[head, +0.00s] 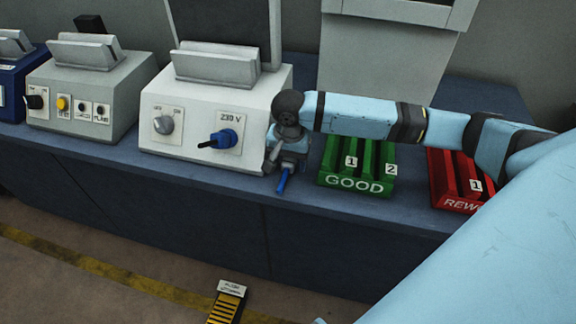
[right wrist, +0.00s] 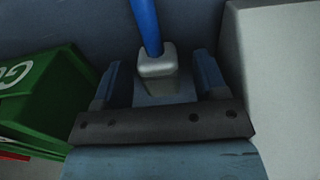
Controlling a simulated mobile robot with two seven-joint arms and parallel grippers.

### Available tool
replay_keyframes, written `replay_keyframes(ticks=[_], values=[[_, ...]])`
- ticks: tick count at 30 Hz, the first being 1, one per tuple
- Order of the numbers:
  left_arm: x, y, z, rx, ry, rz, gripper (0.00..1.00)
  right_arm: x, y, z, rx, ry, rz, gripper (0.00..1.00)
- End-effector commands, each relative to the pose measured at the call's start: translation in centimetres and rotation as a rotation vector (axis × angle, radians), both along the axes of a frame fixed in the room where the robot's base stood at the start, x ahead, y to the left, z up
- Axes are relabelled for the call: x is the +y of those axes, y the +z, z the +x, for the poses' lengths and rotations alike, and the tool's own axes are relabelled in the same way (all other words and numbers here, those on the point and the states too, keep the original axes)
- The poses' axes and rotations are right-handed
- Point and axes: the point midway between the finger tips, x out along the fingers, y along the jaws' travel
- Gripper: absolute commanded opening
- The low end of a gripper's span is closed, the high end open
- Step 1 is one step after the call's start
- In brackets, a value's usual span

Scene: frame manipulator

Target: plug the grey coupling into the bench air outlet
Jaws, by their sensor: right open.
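The grey coupling (right wrist: 158,65) shows in the right wrist view, with a blue hose (right wrist: 145,22) running from it to the top edge. My right gripper (right wrist: 157,84) is open, with one finger on each side of the coupling and a visible gap at each side. In the head view my right gripper (head: 281,163) is low at the right side of the white 230 V box. The blue hose (head: 283,181) sticks out below it there, and the gripper mostly hides the coupling. I cannot make out the bench air outlet. My left gripper is not in view.
The white box (head: 185,120) with a blue 230 V plug (head: 224,138) stands left of the gripper. The green GOOD tray (head: 355,186) stands close on the right, the red REWORK tray (head: 462,200) farther right. The bench front edge is near.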

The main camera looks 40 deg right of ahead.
Motion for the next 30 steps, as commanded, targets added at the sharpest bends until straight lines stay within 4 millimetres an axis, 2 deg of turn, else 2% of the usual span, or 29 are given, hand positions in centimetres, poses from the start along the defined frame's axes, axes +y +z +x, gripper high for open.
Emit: replay_keyframes(ticks=[4, 5, 11, 19, 23, 26, 30], values=[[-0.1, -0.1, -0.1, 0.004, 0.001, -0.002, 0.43, 0.0, 0.0, 0.0, 0.0, 0.0, 0.0, 0.66], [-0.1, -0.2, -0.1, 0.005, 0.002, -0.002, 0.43, 0.0, 0.0, 0.0, 0.0, 0.0, 0.0, 0.61], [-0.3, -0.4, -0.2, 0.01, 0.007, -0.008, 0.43, 0.0, 0.0, 0.0, 0.001, 0.001, 0.001, 0.15], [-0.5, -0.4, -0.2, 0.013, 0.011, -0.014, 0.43, 0.0, 0.1, 0.0, -0.001, 0.001, 0.001, 0.15], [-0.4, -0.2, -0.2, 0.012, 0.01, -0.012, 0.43, 0.1, 1.0, 0.0, -0.002, 0.001, 0.002, 0.15], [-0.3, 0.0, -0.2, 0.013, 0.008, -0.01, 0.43, 0.0, 2.6, 0.0, -0.002, 0.001, 0.002, 0.15], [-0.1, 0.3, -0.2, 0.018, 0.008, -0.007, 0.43, 0.0, 6.3, 0.1, -0.004, 0.001, 0.002, 0.15]])
